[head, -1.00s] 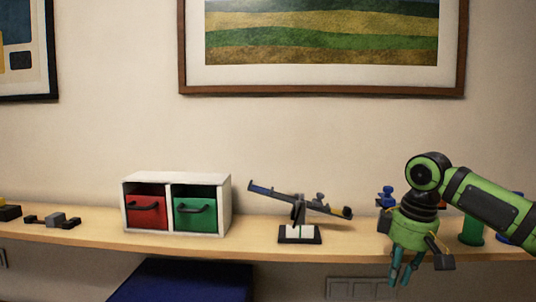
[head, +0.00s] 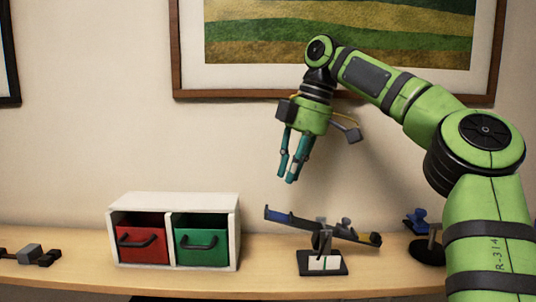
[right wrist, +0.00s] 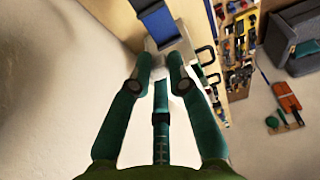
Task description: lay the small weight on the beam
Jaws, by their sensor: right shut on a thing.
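The beam (head: 285,217) sits tilted on its stand (head: 322,263). Its blue left end is high and its right end is low. My right gripper (head: 288,181) hangs fingers down, above and apart from the beam's raised left end. Its fingers are close together in the head view. In the right wrist view its fingertips (right wrist: 160,68) are shut on the small weight, which the fingers hide almost wholly. A blue part (right wrist: 157,22) shows beyond the fingertips there. My left gripper is not in view.
A white cabinet (head: 236,229) with a red drawer (head: 141,236) and a green drawer (head: 203,238) stands left of the beam on the wooden shelf (head: 250,286). Dark blocks (head: 30,254) lie at the far left. A blue-topped object (head: 415,219) stands right of the beam.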

